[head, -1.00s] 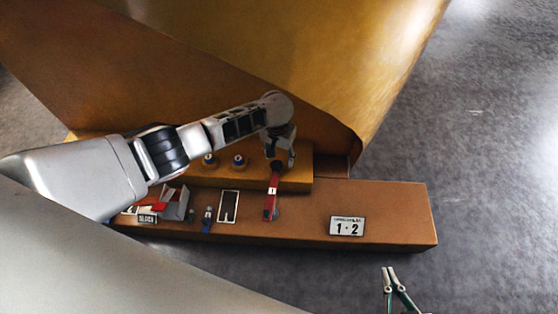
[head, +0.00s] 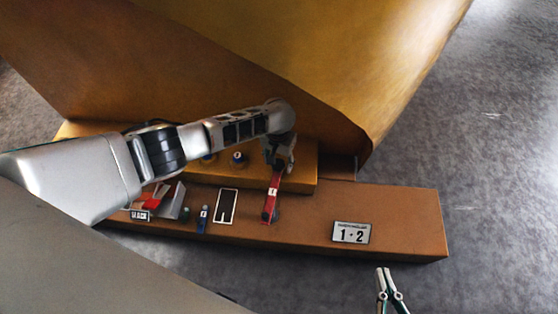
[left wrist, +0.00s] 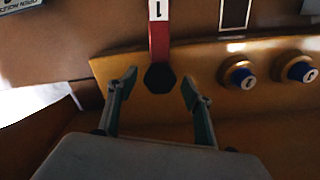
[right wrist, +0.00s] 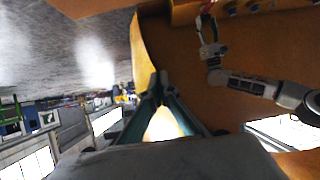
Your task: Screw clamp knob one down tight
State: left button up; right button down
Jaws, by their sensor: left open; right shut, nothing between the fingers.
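Clamp one is a red bar (head: 271,200) with a white label reading 1, lying across the front of the ledge. Its dark hexagonal knob (left wrist: 160,78) shows at the bar's end in the left wrist view. My left gripper (left wrist: 158,88) is open, with one fingertip on each side of the knob and a visible gap on both sides. In the head view my left gripper (head: 281,163) is over the bar's far end and the knob is hidden. My right gripper (head: 384,272) is shut and empty, low right; its fingers meet in the right wrist view (right wrist: 159,82).
Blue-collared knobs marked 0 (left wrist: 240,76) stand on the yellow ledge (left wrist: 115,80). On the brown lower step are a blue tagged piece (head: 203,218), a white-framed dark panel (head: 226,190) and a 1·2 placard (head: 351,233). A large yellow casting (head: 330,60) rises behind.

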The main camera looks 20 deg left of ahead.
pick_arm(q)
jog(key=c, duration=1.1)
jog(key=shift+d+r+m+p, duration=0.15)
jog(key=shift+m+p, duration=0.3)
jog(key=shift+m, duration=1.55)
jog(key=shift+s+f+m, duration=0.1)
jog(key=shift+f+m, duration=0.1)
jog(key=shift+m, duration=0.3)
jog(key=m, duration=0.2)
jog(key=shift+m, duration=0.3)
jog(key=m, duration=0.4)
jog(key=shift+m, duration=0.3)
jog(key=m, duration=0.3)
jog(key=shift+m, duration=2.2)
pick_arm(e)
jog(key=shift+s+d+f+g, duration=0.3)
jog(key=shift+s+d+f, duration=0.2)
jog(key=shift+d+f, duration=0.2)
jog(key=shift+r, duration=0.1)
